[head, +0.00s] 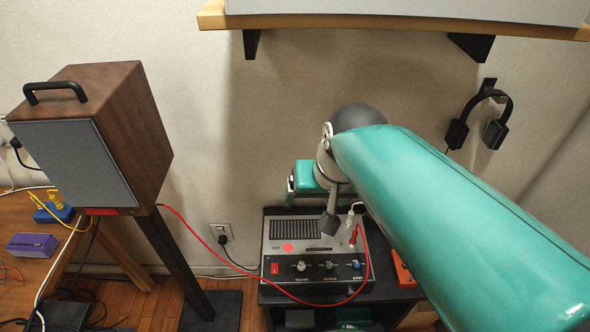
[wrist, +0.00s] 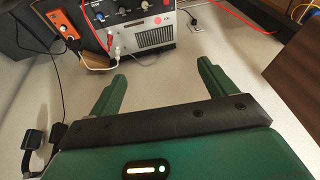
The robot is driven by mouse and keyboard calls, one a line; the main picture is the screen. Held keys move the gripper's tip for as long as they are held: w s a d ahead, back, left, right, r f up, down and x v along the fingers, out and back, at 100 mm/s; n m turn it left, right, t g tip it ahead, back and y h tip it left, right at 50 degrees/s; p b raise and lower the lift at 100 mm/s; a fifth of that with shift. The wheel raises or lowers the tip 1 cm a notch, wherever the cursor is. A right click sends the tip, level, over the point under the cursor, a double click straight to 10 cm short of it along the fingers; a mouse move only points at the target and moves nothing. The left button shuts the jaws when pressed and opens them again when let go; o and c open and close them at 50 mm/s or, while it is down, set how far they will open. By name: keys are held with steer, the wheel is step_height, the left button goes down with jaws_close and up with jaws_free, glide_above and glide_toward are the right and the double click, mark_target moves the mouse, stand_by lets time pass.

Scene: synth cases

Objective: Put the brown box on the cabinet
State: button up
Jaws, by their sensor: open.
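The brown box (head: 128,115) has wood-grain sides, a grey front panel and a black handle on top. It sits on a dark stand at the left of the head view, and a brown part of it shows at the right edge of the wrist view (wrist: 300,65). The low black cabinet (head: 290,301) stands against the wall at the lower middle, with a grey device on top. My gripper (wrist: 160,70) is open and empty, its two green fingers apart before the wall. In the head view my gripper (head: 308,178) is partly hidden, above the device and right of the box.
The grey device (head: 315,247) has knobs and a red cable running left. An orange unit (head: 402,268) lies beside it. A shelf (head: 400,22) hangs overhead, and headphones (head: 480,120) hang at right. A wooden table (head: 15,265) with a purple item (head: 32,245) stands at left.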

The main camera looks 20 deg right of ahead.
steer(key=s+n, duration=0.1)
steer(key=s+a+n+t, duration=0.1)
steer(key=s, duration=0.2)
steer(key=shift+a+r+n+h, duration=0.3)
steer(key=shift+a+r+n, duration=0.05)
steer(key=shift+a+n, duration=0.05)
steer(key=shift+s, duration=0.1)
stand_by(0.9)
